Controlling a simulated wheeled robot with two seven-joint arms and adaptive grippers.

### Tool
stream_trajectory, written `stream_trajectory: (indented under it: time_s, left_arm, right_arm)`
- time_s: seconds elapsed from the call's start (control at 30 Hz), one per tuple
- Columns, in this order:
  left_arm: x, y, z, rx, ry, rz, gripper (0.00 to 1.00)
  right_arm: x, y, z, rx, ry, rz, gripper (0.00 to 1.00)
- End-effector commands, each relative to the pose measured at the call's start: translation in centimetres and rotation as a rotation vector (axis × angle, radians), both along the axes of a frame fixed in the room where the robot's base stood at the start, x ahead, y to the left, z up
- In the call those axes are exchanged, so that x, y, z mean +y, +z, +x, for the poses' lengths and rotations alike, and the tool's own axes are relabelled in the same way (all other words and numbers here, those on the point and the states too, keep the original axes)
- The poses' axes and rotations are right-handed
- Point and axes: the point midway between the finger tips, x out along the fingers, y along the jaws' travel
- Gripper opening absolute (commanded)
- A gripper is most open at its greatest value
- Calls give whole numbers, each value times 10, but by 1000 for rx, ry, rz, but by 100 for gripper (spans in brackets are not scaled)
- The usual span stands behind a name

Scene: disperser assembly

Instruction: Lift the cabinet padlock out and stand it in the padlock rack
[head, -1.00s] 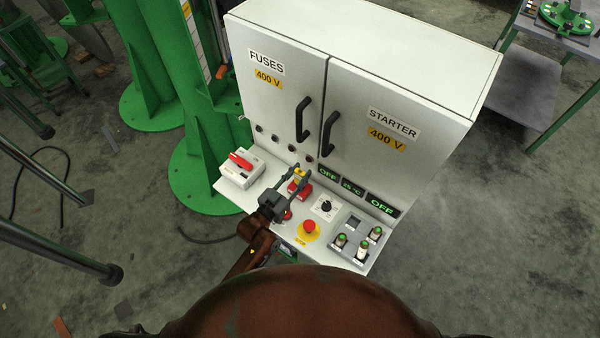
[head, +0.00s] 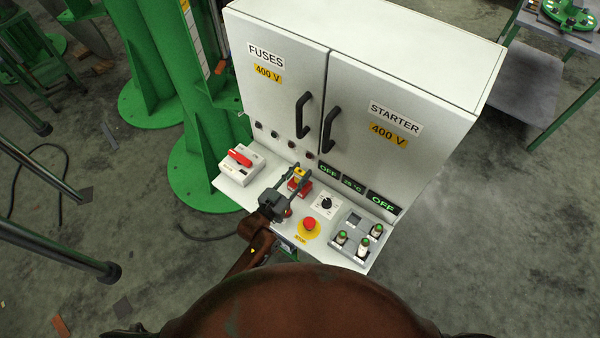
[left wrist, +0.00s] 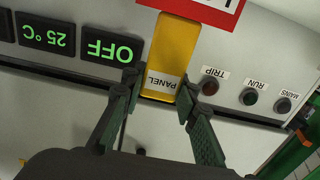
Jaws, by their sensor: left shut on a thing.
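The yellow padlock (head: 299,174), marked PANEL, is between the fingers of my left gripper (head: 300,177) over the cabinet's sloping front panel. In the left wrist view the padlock (left wrist: 171,55) shows as a yellow block, with one finger of the left gripper (left wrist: 158,90) on each side. The gripper is shut on it. A red piece (head: 301,187) with a white label is right by the padlock; it also shows in the left wrist view (left wrist: 205,8). I cannot tell whether it is the padlock rack or whether the padlock touches it. My right gripper is out of view.
The white cabinet (head: 345,105) rises behind the panel with two black handles. A red-handled switch (head: 240,163) stands left, a red emergency button (head: 309,224) in front, a dial (head: 326,203) and a grey holder (head: 350,222) with green-topped parts to the right.

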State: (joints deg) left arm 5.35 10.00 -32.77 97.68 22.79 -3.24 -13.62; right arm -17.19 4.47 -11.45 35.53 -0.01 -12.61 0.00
Motion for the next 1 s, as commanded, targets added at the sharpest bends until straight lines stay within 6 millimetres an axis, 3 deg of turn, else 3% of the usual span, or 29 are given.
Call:
stream_trajectory:
  time_s: [0.1, 0.13, 0.4, 0.77, 1.0]
  left_arm:
    - [0, -3, -1, 4, -1, 3, 0]
    - [0, -3, -1, 5, -1, 4, 28]
    - [0, -2, -1, 4, 0, 3, 47]
    - [3, -3, -4, 5, 0, 4, 48]
    - [26, -4, -36, 6, 0, 4, 48]
  right_arm:
    - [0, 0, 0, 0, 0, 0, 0]
    - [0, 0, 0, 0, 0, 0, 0]
    - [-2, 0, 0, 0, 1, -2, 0]
    - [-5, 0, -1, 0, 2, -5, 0]
    - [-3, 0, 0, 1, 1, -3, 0]
